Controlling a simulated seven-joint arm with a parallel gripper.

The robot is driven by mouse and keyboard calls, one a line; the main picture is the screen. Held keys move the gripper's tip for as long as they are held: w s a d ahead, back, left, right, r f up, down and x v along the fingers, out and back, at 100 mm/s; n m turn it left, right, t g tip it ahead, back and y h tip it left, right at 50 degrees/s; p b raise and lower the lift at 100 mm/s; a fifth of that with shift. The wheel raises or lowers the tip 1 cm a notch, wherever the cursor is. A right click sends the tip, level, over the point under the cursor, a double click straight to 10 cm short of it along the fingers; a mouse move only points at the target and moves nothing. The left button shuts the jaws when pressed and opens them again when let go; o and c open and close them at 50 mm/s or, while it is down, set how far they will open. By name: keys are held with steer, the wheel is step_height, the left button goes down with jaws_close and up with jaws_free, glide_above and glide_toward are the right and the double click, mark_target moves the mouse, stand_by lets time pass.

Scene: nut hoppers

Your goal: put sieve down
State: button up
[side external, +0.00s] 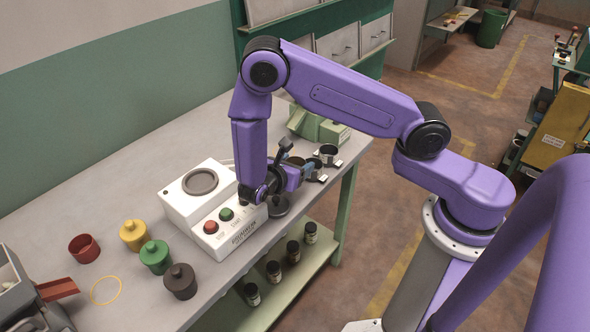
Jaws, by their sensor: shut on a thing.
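My gripper (294,172) is at the right end of a white machine (219,212), low over the bench. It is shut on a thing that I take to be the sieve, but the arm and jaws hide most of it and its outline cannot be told. A dark round piece (279,206) shows just below my gripper, near the bench's front edge. I cannot tell whether it is part of the held thing or touches the bench.
The machine has a grey round seat, a red button (211,227) and a green button (227,214). Red (84,248), yellow (134,235), green (155,257) and dark (180,281) pots stand left. Bottles (274,271) line the lower shelf.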

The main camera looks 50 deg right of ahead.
steer(key=shift+f, duration=0.85)
steer(key=shift+f, duration=0.6)
steer(key=o, duration=1.1)
steer(key=shift+c, duration=0.2)
steer(key=shift+r, duration=0.45)
steer(key=v, duration=1.2)
steer(key=s+d+r+m+g+y, duration=0.1)
steer(key=s+d+r+m+y, duration=0.2)
steer(key=s+r+y, duration=0.4)
steer(key=s+d+r+m+g+y, duration=0.1)
steer(key=s+d+r+m+y, duration=0.2)
steer(key=s, duration=1.2)
step_height(320, 180, up, 5)
steer(key=m+y, duration=0.1)
steer(key=y, duration=0.2)
steer(key=shift+d+m+y, duration=0.25)
steer(key=shift+m+y, duration=0.05)
steer(key=shift+y, duration=0.1)
